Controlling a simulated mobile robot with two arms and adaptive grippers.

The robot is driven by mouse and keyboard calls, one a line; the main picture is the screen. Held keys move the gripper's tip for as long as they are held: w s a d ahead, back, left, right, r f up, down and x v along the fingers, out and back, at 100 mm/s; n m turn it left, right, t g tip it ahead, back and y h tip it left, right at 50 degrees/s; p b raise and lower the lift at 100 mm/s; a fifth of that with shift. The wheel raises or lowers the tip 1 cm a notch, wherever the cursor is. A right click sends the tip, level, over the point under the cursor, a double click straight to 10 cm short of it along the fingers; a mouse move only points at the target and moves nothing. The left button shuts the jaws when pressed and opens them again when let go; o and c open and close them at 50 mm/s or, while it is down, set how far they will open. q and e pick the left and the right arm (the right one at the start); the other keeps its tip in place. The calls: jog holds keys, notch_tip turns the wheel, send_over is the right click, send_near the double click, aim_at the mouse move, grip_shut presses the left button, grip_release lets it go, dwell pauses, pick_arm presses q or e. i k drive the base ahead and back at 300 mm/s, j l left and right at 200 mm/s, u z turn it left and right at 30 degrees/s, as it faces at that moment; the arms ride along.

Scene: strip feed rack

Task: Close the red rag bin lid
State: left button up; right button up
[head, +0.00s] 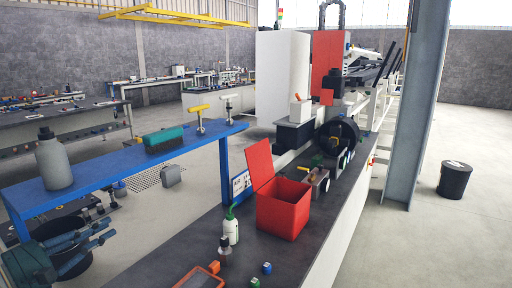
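The red rag bin (283,212) stands on the dark bench top near the middle of the head view. Its red lid (260,164) is raised, standing up and tilted at the bin's left rim, so the bin's top is open. My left gripper (108,229) is at the lower left, below the blue shelf and well to the left of the bin. Its two teal fingers are apart with nothing between them. It touches neither bin nor lid. My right gripper is not in view.
A white spray bottle (230,226) and a dark-capped bottle (225,250) stand left of the bin. An orange-rimmed tray (200,277) lies in front. A blue shelf (110,180) spans the left. Machine parts (315,180) sit close behind the bin.

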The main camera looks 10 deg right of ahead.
aim_at(258, 158)
jog(key=i+l, duration=0.3)
jog(key=l, duration=0.2)
jog(key=i+l, duration=0.65)
jog(key=l, duration=0.3)
jog(key=i+l, duration=0.35)
jog(key=l, duration=0.1)
